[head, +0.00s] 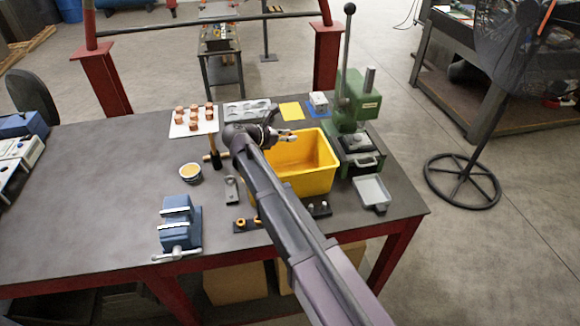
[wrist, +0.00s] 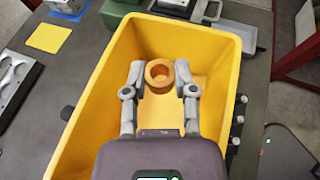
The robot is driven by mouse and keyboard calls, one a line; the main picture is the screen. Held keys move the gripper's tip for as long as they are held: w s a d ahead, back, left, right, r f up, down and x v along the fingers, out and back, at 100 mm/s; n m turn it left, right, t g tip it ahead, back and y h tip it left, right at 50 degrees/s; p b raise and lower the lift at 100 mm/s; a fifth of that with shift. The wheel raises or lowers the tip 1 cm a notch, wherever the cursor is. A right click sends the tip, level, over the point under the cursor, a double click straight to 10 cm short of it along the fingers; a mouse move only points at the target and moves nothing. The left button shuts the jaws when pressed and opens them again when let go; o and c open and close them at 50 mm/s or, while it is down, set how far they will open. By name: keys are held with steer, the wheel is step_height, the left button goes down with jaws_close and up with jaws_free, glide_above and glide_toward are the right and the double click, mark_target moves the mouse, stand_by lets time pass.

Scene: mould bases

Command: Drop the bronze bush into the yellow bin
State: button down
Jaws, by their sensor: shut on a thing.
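The bronze bush (wrist: 159,73) is a short copper-coloured ring with a round hole. In the wrist view it sits between the two fingertips of my gripper (wrist: 160,76), which is shut on it. The yellow bin (head: 308,185) is an open box on the bench. Its walls surround the bush and fingers in the wrist view (wrist: 88,95). In the head view my gripper (head: 286,134) is over the bin's opening, towards its back. How high the bush is above the bin floor I cannot tell.
A green press (head: 358,100) stands right of the bin, with a grey tray (head: 372,191) in front of it. A blue vise (head: 178,222), a small bowl (head: 190,173) and a white board (head: 194,122) with copper-coloured pieces are to the left.

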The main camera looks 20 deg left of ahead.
steer(key=shift+s+r, duration=0.1)
step_height(320, 180, down, 6)
steer(key=b, duration=0.6)
stand_by(0.4)
steer(key=shift+d, duration=0.1)
steer(key=shift+c, duration=1.7)
jaws_free()
